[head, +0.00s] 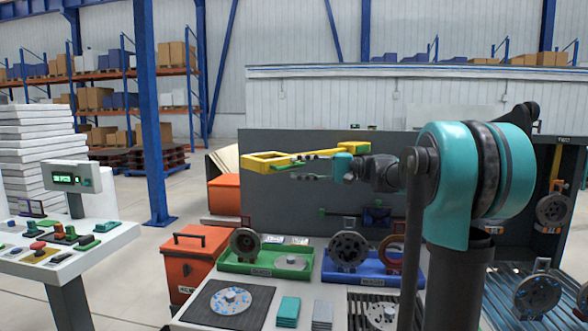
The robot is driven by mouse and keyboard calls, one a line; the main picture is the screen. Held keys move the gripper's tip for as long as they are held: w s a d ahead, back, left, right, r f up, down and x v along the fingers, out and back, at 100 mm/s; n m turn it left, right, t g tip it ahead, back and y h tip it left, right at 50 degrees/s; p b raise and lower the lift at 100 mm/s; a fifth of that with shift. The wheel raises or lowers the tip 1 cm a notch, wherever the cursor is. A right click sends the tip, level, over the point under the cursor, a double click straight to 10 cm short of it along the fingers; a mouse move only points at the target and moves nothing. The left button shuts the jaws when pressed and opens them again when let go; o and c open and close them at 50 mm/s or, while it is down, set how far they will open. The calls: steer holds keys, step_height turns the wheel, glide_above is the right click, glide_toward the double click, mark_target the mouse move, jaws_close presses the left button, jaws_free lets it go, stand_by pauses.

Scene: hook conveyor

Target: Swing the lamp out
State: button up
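A yellow arm-like fixture (318,154) stands out in front of the grey panel, with a yellow frame-shaped head at its left end and a small green piece at its right. It looks like the lamp, but I cannot tell for sure, nor whether it is lit. My gripper (308,169) points left from its teal wrist, just below and in front of the yellow bar. Its dark fingers are small and overlap the bar and a green strip in the picture. I cannot tell whether they touch it or are open.
The bench below holds a green tray (226,266) and a blue tray (332,276) with round metal parts, and a dark mat (263,315) with a speckled disc. An orange bin (180,268) stands at left. A control desk (100,246) is further left. A ribbed surface with discs lies at right.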

steer(key=d, duration=1)
steer(key=shift+s, duration=0.35)
steer(key=s+a+f+h, duration=0.1)
steer(key=s+f+h, duration=0.25)
steer(key=f, duration=0.45)
steer(key=s+a+f+m+t+h, duration=0.15)
steer(key=s+f, duration=0.25)
steer(key=f, duration=0.5)
steer(key=s+a+f+g+h, duration=0.1)
steer(key=s+a+f+h, duration=0.15)
steer(key=f, duration=0.55)
steer(key=s+d+f+n+t+h, duration=0.1)
steer(key=s+d+f+h, duration=0.4)
steer(key=s+f, duration=0.3)
steer(key=s+d+f+n+t+h, duration=0.1)
steer(key=s+d+f+h, duration=0.4)
steer(key=f, duration=0.7)
steer(key=s+d, duration=0.2)
steer(key=s, duration=0.1)
steer(key=shift+d+t, duration=0.2)
steer(key=shift+t, duration=0.15)
steer(key=shift+h, duration=0.25)
